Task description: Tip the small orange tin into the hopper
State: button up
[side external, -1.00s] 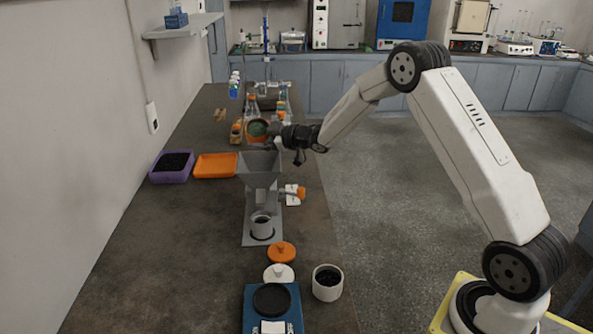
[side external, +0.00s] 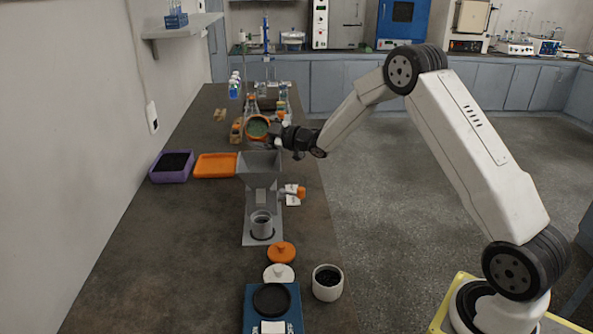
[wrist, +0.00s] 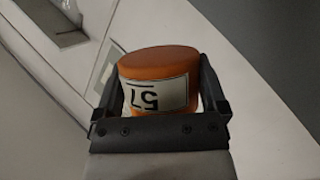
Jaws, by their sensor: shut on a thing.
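The small orange tin (side external: 248,120) is held in the air just above and behind the grey hopper (side external: 260,162). It is tipped, with its round greenish inside facing the side camera. My gripper (side external: 273,132) is shut on the tin from the right. In the wrist view the tin (wrist: 158,62) sits between both fingers of my gripper (wrist: 165,95), with a white label reading an upside-down "57". The hopper stands on a grey stand with a grey cup (side external: 262,226) below its spout. I cannot tell whether anything is falling from the tin.
A purple tray (side external: 171,176) of dark material and an orange tray (side external: 215,165) lie left of the hopper. Flasks (side external: 283,100) stand behind. In front are an orange lid (side external: 281,253), a white lid (side external: 278,272), a blue scale (side external: 254,322) and a white jar (side external: 327,290).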

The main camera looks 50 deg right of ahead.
jog(key=shift+r+n, duration=0.15)
jog(key=shift+n, duration=0.25)
jog(key=shift+t, duration=0.3)
jog(key=shift+r+n+t, duration=0.25)
jog(key=shift+n+t, duration=0.05)
jog(key=shift+n, duration=0.3)
jog(key=shift+n, duration=0.3)
jog(key=shift+r+n+t+y, duration=0.25)
jog(key=shift+n+t+y, duration=0.05)
jog(key=shift+n, duration=0.1)
dwell(0.5)
jog(key=shift+s+a+r+n+t, duration=0.15)
jog(key=shift+n+t, duration=0.15)
jog(key=shift+n, duration=0.2)
jog(key=shift+y, duration=0.3)
jog(key=shift+r+n, duration=0.1)
jog(key=shift+n, duration=0.3)
dwell(0.5)
